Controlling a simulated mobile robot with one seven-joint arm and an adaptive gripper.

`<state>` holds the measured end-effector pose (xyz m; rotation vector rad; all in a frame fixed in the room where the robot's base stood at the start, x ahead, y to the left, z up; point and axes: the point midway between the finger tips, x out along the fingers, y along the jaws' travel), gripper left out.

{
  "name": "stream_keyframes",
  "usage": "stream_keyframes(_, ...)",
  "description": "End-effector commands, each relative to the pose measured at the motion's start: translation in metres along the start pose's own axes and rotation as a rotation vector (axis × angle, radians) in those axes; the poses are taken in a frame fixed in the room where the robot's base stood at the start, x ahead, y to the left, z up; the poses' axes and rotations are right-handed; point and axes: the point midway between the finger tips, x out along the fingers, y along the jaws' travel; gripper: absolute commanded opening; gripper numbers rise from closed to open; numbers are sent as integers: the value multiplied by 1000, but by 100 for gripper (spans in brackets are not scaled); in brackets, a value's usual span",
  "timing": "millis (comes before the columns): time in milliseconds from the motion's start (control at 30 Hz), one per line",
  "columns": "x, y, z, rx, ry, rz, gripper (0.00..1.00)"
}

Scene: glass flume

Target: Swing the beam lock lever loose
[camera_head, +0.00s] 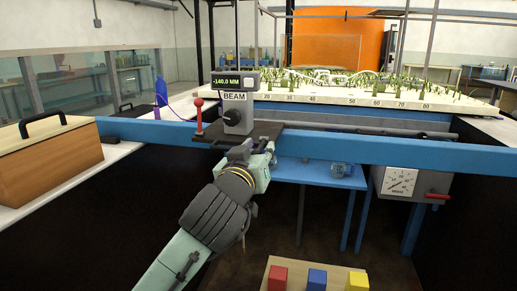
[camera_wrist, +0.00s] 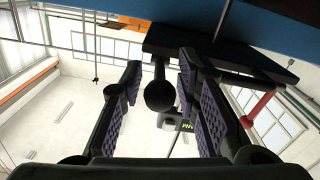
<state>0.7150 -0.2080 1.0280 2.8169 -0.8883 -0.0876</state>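A red-topped lever (camera_head: 198,112) stands upright at the left end of the dark carriage plate (camera_head: 207,137) on the blue beam. My gripper (camera_head: 252,150) is at the front edge of the plate, to the right of and below the red lever. In the wrist view my gripper (camera_wrist: 160,72) is open, its purple pads apart. A black ball-ended rod (camera_wrist: 160,95) shows in the gap; I cannot tell its depth. The red lever (camera_wrist: 262,107) is outside the right finger.
The blue beam (camera_head: 370,154) crosses the whole view. A display reading -140.0 MM (camera_head: 231,81) tops the grey box. A wooden case (camera_head: 45,158) is at left, a dial box with a red handle (camera_head: 410,183) at right. Coloured blocks lie on a board (camera_head: 262,280) below.

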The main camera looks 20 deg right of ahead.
Motion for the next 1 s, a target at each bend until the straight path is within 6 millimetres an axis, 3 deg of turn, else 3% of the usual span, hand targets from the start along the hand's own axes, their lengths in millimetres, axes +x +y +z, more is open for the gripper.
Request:
stream_keyframes(267, 1, 0, 0, 0, 0, 1, 29)
stream_keyframes(700, 1, 0, 0, 0, 0, 1, 0)
stream_keyframes(1000, 1, 0, 0, 0, -1, 1, 0)
